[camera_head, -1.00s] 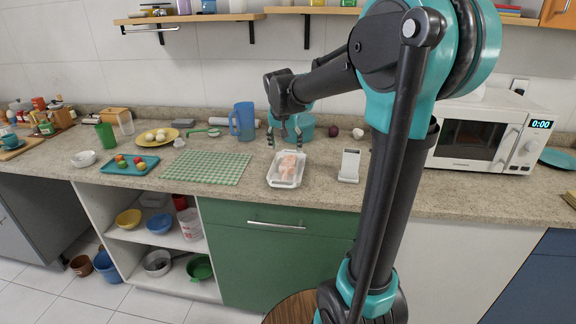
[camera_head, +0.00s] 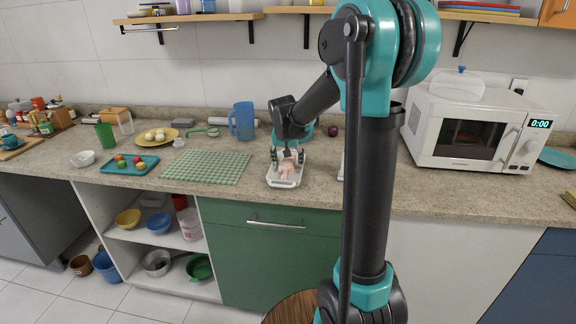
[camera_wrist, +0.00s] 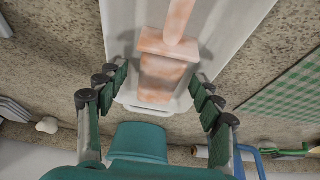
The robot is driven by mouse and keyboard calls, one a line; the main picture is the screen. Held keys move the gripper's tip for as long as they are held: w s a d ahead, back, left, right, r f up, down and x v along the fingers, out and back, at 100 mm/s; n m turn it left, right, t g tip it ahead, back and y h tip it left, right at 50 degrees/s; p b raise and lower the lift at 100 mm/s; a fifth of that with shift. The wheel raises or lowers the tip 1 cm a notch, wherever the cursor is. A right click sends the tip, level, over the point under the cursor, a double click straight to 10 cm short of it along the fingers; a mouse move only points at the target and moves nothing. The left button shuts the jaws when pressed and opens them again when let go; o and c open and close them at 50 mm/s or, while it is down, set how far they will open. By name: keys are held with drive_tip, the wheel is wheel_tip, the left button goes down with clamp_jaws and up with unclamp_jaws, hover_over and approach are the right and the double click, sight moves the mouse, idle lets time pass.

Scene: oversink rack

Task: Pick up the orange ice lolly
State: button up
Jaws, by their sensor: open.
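The orange ice lolly (camera_head: 287,171) is pale and frosty. It lies in a white tray (camera_head: 284,184) on the counter. In the wrist view the lolly (camera_wrist: 161,70) has a wide block at its middle and a narrower bar running to the top edge, inside the white tray (camera_wrist: 225,28). My gripper (camera_head: 287,157) is open and empty, pointing down over the tray. In the wrist view its fingers (camera_wrist: 160,80) stand on either side of the lolly's block, with a gap on both sides. I cannot tell the exact height of the fingertips over the tray floor.
A green checked mat (camera_head: 206,168) lies left of the tray, and a blue jug (camera_head: 243,121) stands behind. My arm mostly hides a white stand right of the tray. A microwave (camera_head: 470,132) is farther right.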

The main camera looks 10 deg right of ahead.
drive_tip(key=c, duration=1.3)
